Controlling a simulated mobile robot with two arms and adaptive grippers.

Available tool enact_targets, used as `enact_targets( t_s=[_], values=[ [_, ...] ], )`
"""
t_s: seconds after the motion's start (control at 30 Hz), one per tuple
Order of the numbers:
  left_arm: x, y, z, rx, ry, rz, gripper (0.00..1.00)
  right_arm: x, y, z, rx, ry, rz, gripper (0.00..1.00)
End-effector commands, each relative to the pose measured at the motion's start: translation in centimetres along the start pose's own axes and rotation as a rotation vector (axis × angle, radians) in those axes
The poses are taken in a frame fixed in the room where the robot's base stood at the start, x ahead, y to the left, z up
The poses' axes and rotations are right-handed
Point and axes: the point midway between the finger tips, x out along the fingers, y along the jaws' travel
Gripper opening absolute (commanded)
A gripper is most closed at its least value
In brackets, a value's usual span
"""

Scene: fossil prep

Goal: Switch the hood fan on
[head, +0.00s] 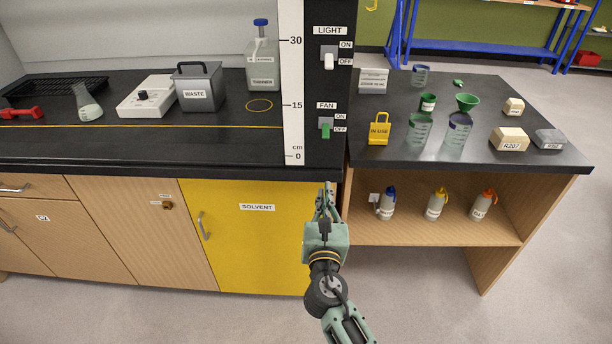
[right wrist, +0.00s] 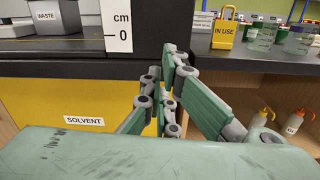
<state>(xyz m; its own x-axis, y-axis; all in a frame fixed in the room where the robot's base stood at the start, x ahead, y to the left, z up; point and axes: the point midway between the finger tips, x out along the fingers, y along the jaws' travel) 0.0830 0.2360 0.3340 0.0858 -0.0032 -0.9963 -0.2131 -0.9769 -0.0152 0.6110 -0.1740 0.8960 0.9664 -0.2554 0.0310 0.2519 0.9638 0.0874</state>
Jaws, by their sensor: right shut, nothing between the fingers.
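The fan switch (head: 325,130) has a green lever on the dark post (head: 318,75), under the FAN label. Its lever points down, level with the OFF mark. My right gripper (head: 326,188) is shut and empty, below the fan switch and apart from it, in front of the cabinet near the bench's front edge. In the right wrist view its fingers (right wrist: 168,72) meet in front of the post's lower part; the fan switch is out of that view. My left gripper is not in view.
The light switch (head: 329,58) sits higher on the post, its white lever down by OFF. A yellow IN USE padlock (head: 379,129) stands right of the post. Green-tinted beakers (head: 418,130) and labelled blocks (head: 509,139) stand farther right. The bench edge (head: 200,172) juts above the yellow cabinet.

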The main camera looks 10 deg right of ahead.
Motion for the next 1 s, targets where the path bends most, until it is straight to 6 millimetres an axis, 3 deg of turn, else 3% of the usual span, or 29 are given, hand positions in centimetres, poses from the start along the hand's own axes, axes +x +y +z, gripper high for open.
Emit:
enact_targets(
  t_s=[0.2,0.57,0.77,1.0],
  values=[
    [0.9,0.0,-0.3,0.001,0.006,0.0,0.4,0.1,-0.1,2.6,-0.091,-0.074,-0.02,0.0],
    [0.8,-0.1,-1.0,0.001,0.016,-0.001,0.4,0.4,-0.1,2.7,-0.091,-0.073,-0.019,0.0],
    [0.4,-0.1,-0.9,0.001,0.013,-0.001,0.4,3.0,-0.2,3.0,-0.091,-0.075,-0.019,0.0],
    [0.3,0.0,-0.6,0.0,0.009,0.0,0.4,8.2,-0.3,3.4,-0.09,-0.074,-0.02,0.0]
  ],
)
